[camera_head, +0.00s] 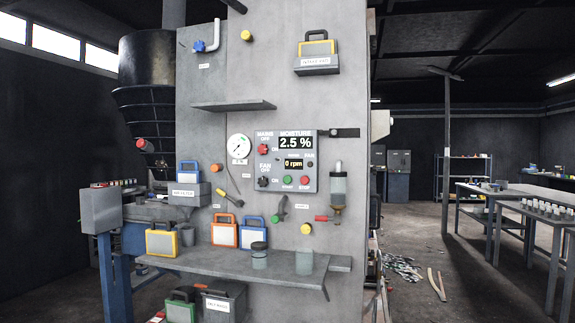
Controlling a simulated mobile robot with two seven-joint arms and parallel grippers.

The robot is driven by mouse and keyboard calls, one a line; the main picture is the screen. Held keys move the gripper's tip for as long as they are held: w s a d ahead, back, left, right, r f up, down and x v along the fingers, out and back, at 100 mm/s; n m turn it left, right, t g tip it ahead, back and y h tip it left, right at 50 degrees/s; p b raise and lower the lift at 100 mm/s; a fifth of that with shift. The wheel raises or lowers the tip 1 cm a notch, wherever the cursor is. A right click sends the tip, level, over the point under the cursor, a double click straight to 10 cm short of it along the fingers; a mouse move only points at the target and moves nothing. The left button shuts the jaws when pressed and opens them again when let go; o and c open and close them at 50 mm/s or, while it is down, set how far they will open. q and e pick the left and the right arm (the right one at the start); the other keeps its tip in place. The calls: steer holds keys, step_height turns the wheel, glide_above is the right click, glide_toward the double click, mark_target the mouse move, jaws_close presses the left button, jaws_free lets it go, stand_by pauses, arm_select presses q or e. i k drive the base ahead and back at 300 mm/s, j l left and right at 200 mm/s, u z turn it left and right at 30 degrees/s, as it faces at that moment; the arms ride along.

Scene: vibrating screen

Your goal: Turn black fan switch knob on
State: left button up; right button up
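The black fan switch knob (263,182) sits at the lower left of the grey control panel (311,185) on the grey upright wall. "FAN OFF" is printed above it and "ON" to its lower right. Its pointer direction is too small to tell. The red mains knob (263,149) is above it, with its own OFF and ON marks. The moisture display (296,142) reads 2.5 %. The fan speed display (294,163) reads 0 rpm. A green button (287,180) and a red button (304,180) are right of the fan knob. Neither gripper is in view.
A round gauge (238,148) is left of the panel. A small shelf (234,105) juts out above left. A longer shelf (225,263) below holds cases and jars. A sight glass (338,185) hangs at the panel's right.

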mark_target(262, 181)
steer(key=i+j+z, duration=0.1)
steer(key=i+j, duration=0.25)
steer(key=i+j+z, duration=0.1)
steer(key=i+j, duration=0.25)
steer(key=j, duration=0.15)
